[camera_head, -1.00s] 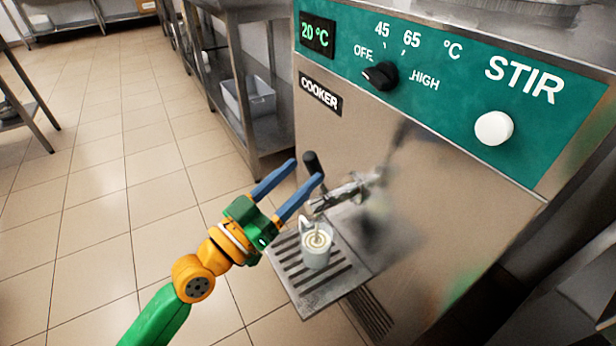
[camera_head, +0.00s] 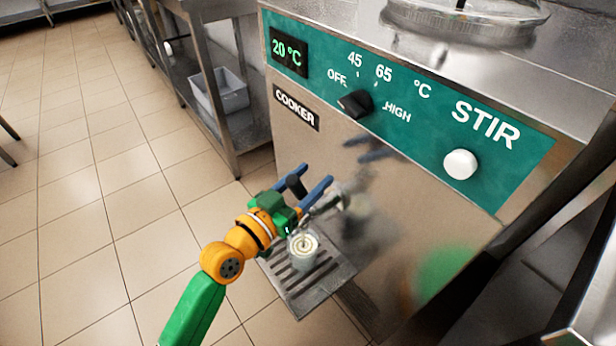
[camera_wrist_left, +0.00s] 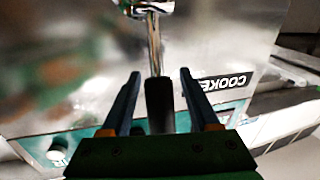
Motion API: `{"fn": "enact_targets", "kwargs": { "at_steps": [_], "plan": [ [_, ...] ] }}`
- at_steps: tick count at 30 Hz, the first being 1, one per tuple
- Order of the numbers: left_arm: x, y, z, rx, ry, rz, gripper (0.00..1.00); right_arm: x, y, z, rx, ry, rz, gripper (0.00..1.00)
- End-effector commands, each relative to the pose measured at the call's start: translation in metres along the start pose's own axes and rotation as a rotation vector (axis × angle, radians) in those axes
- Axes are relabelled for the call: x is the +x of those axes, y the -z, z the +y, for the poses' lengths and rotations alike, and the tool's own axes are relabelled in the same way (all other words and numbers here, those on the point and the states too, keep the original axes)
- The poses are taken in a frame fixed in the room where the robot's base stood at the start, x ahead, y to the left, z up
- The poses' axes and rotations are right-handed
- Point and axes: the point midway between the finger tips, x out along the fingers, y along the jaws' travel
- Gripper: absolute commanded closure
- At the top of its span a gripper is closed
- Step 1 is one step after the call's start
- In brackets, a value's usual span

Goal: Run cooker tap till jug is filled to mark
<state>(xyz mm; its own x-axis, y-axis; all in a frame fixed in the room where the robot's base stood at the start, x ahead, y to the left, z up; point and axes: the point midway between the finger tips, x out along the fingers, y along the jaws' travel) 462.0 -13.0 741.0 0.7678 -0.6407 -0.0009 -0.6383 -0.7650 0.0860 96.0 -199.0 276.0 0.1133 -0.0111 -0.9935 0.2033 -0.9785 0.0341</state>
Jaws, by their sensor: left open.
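My left gripper (camera_head: 319,173) is open in front of the cooker (camera_head: 390,200), its two blue fingers pointing toward the front panel. The tap's black handle (camera_head: 295,185) stands between the fingers. In the left wrist view the handle (camera_wrist_left: 160,105) also lies between the open fingers (camera_wrist_left: 160,74), with a gap on each side. The metal tap (camera_head: 328,202) sticks out of the panel, partly hidden by the gripper. The jug (camera_head: 303,262) stands upright below it on the slotted drip tray (camera_head: 318,302). Pale cream liquid with a swirled surface shows in the jug. I cannot make out the mark or a stream.
The green panel carries a display (camera_head: 289,52) reading 20 °C, a black knob (camera_head: 356,103) and a white STIR button (camera_head: 461,164). A steel table (camera_head: 222,135) with a white bin (camera_head: 221,93) on its shelf stands left of the cooker.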

Motion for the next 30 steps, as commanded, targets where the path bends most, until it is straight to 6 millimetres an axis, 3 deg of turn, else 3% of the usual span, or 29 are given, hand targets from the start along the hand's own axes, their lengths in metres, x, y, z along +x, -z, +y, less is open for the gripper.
{"fn": "enact_targets", "kwargs": {
  "at_steps": [6,8,13,14,30],
  "plan": [
    [0.0014,-0.0001,-0.0001,0.0,0.0,-0.001,0.39,-0.0001,0.0003,0.0004,0.0,-0.001,0.001,0.5],
    [0.0013,0.0,-0.0002,0.0,0.0,-0.001,0.52,-0.0001,0.0003,0.0005,0.0,-0.001,0.001,0.5],
    [0.0011,0.0,-0.0003,0.0,0.001,-0.001,0.98,-0.0001,0.0003,0.0007,0.0,-0.001,0.001,0.5],
    [0.0011,0.0,-0.0003,0.0,0.001,-0.001,1.0,-0.0001,0.0003,0.0007,0.0,-0.001,0.001,0.5],
    [0.0009,-0.0002,-0.0004,0.0,0.001,-0.001,1.0,-0.0001,-0.0001,0.0007,0.0,-0.001,0.0,0.5]
  ]
}}
